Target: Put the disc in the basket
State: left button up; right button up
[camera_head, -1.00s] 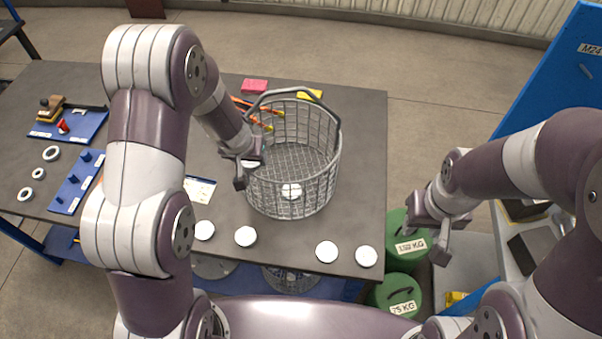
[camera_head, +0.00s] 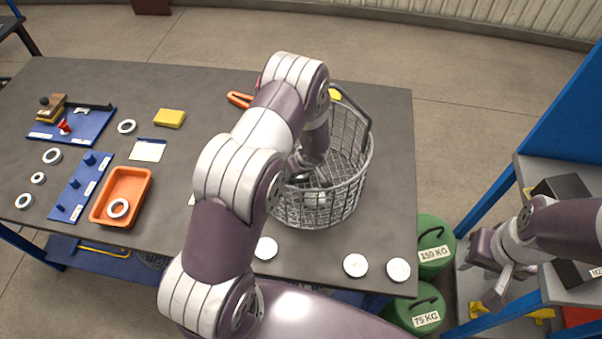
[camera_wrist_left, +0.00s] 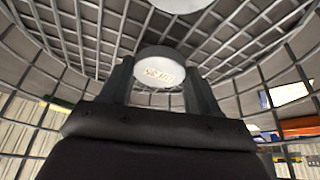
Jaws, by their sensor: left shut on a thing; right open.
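The wire basket (camera_head: 358,190) stands on the table with its handle (camera_head: 352,98) raised at the back. My left gripper (camera_head: 304,174) reaches down inside the basket. In the left wrist view it is shut on a white disc (camera_wrist_left: 160,72), held between its two fingertips, with the basket mesh around and beyond. Another white disc (camera_wrist_left: 182,3) shows at the top edge of that view, and a pale disc in the head view (camera_head: 314,198) shows through the mesh. My right gripper (camera_head: 491,277) is open and empty, off the table's right side.
Several white discs lie along the table's front edge, such as this one (camera_head: 355,265). An orange tray (camera_head: 148,190), a yellow block (camera_head: 169,118) and blue fixtures (camera_head: 82,186) are to the left. Green weights (camera_head: 433,240) and a blue-framed rack (camera_head: 560,140) stand right.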

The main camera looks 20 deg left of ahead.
pick_arm(q)
jog(key=shift+w+a+f, duration=0.15)
jog(key=shift+a+f, duration=0.05)
jog(key=shift+f, duration=0.3)
jog(key=shift+d+r, duration=0.1)
jog(key=shift+d, duration=0.05)
jog(key=o, duration=1.3)
jog(key=shift+f, duration=0.2)
jog(key=shift+o, duration=0.2)
jog(key=shift+r, duration=0.1)
